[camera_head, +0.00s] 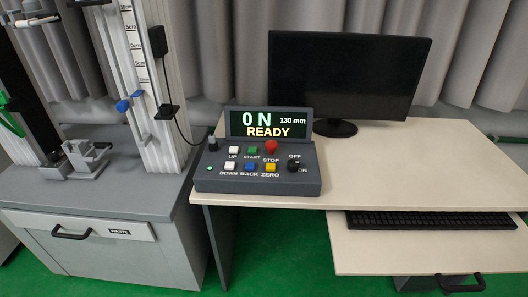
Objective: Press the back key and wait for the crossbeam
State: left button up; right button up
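The control box (258,183) stands on the left end of the desk. Its blue BACK key (250,167) sits in the front row between the white DOWN key (231,167) and the yellow ZERO key (270,167). The display (257,123) reads 0 N, 130 mm and READY. The testing machine is at the left, with a scaled light column (135,75). A dark part (32,18) at the top left edge is cut off; I cannot tell whether it belongs to the crossbeam. Neither of my grippers is in view.
A monitor (345,80) with a dark screen stands behind the box. A keyboard (430,220) lies on a lower shelf. The desk top (430,165) is clear right of the box. A grey vise-like fixture (85,158) sits on the machine's base.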

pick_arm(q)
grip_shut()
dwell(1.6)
